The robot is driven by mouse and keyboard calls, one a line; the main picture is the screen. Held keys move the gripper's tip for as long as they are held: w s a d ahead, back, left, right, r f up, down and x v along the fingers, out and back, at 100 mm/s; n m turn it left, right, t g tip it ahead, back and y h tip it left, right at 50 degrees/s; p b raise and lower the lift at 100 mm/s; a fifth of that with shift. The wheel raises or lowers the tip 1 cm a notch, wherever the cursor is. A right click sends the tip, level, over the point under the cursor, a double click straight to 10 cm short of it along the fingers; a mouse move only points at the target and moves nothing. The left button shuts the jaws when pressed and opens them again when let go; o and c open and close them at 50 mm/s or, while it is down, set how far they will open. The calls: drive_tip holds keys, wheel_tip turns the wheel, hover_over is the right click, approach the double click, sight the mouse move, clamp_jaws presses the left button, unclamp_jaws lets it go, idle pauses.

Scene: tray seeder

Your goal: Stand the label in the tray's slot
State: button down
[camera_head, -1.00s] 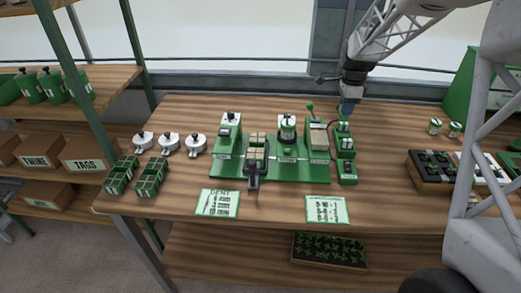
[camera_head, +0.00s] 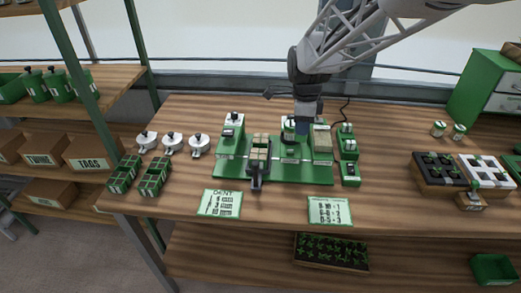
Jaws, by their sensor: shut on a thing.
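My gripper (camera_head: 302,128) hangs above the back right part of the green machine base (camera_head: 310,176), over a white-and-green round unit (camera_head: 288,133). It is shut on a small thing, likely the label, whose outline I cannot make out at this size. A small tray with tan cells (camera_head: 258,165) sits in the middle left of the base, to the left of and nearer than my gripper. Its slot is too small to see. The gripper's lower end partly hides the round unit.
A green device with a cable (camera_head: 348,143) stands right of the base. Two printed cards (camera_head: 219,204) (camera_head: 329,211) lie in front. White-lidded round items (camera_head: 172,143) and green cell trays (camera_head: 155,178) are at left. Dark and white seedling trays (camera_head: 440,175) are at right.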

drive_tip(key=s+a+f, duration=0.6)
drive_tip(key=s+a, duration=0.1)
drive_tip(key=s, duration=0.1)
drive_tip(key=shift+s, duration=0.35)
drive_tip(key=shift+w+a, duration=0.1)
approach(260, 139)
drive_tip(key=s+f, duration=0.1)
drive_tip(key=s, duration=0.1)
drive_tip(key=s+f, duration=0.2)
drive_tip(key=shift+f, duration=0.1)
idle(0.3)
drive_tip(key=shift+f, duration=1.75)
drive_tip(key=shift+f, duration=0.15)
drive_tip(key=c, duration=1)
unclamp_jaws()
